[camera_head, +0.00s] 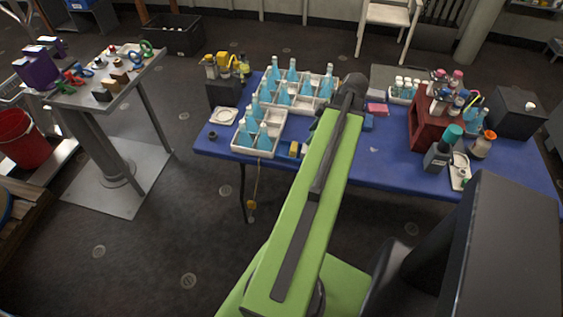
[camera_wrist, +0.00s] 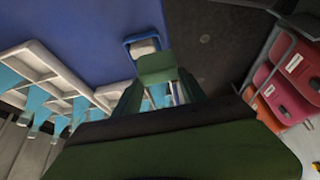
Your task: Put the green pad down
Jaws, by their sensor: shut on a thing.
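The green pad (camera_wrist: 157,68) shows in the wrist view, held between the fingers of my gripper (camera_wrist: 161,90). My gripper is shut on it. Beyond the pad is the blue table top (camera_wrist: 95,25). A small blue-edged piece with a pale middle (camera_wrist: 142,47) shows right beside the pad's far edge; I cannot tell whether they touch. In the head view my arm reaches over the blue table (camera_head: 385,170), and it hides the pad and my fingertips. The gap between pad and table is unclear.
White divided crates (camera_head: 258,151) with blue bottles stand left of my arm; one (camera_wrist: 45,65) is near my gripper. A pink block (camera_head: 377,109) lies right of my arm. A red-brown rack (camera_head: 427,128) stands farther right. Bare blue table lies at the front right.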

